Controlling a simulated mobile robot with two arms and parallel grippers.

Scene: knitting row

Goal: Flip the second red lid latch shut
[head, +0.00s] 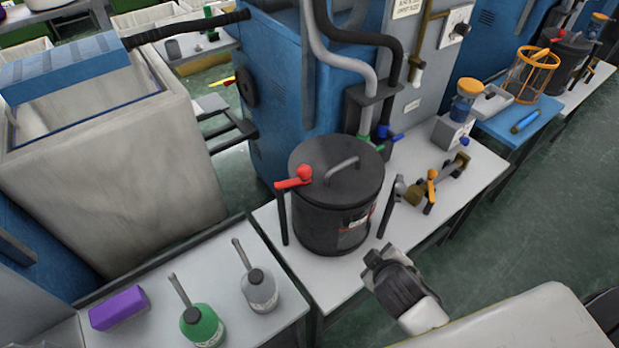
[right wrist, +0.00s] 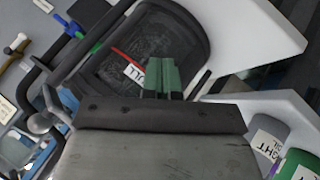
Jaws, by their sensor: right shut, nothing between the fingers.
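A black lidded drum (head: 335,200) stands on the near white table. A red latch (head: 294,179) with a round red knob sits at the left edge of its lid, above a dark upright post. A second black drum (head: 568,55) with a small red latch (head: 558,35) stands far back at the right. My right gripper (head: 375,258) is shut and empty, in front and to the right of the near drum, apart from the latch. In the right wrist view its green fingertips (right wrist: 163,77) are together before the drum's labelled side (right wrist: 135,72). My left gripper is out of view.
A green bottle (head: 201,325), a grey bottle (head: 260,290) and a purple block (head: 118,308) are on the left table. Hoses (head: 372,100) rise behind the drum.

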